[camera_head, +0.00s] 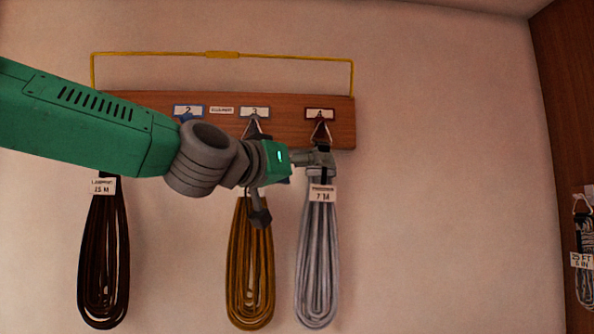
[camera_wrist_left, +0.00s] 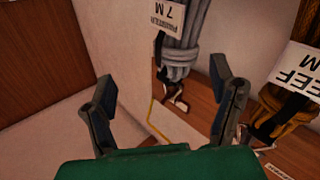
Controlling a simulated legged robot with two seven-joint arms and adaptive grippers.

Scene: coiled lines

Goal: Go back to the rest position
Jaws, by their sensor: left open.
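My left arm comes in from the left across the wooden hook board (camera_head: 345,130). My left gripper (camera_head: 290,187) is open in front of the hanging coils, with its two fingers spread apart. One finger overlaps the top of the grey coil (camera_head: 318,255) in the head view, and the other hangs over the top of the mustard coil (camera_head: 250,275). In the left wrist view the open fingers (camera_wrist_left: 163,88) have nothing clasped between them. The grey coil (camera_wrist_left: 180,55) hangs beyond them there, tagged 7 M. My right gripper is not in view.
A dark brown coil (camera_head: 103,265) hangs at the left under my arm. A yellow wire frame (camera_head: 290,57) rises above the board. Another coil (camera_head: 584,265) hangs on the wooden panel (camera_head: 570,110) at the right. The wall between is bare.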

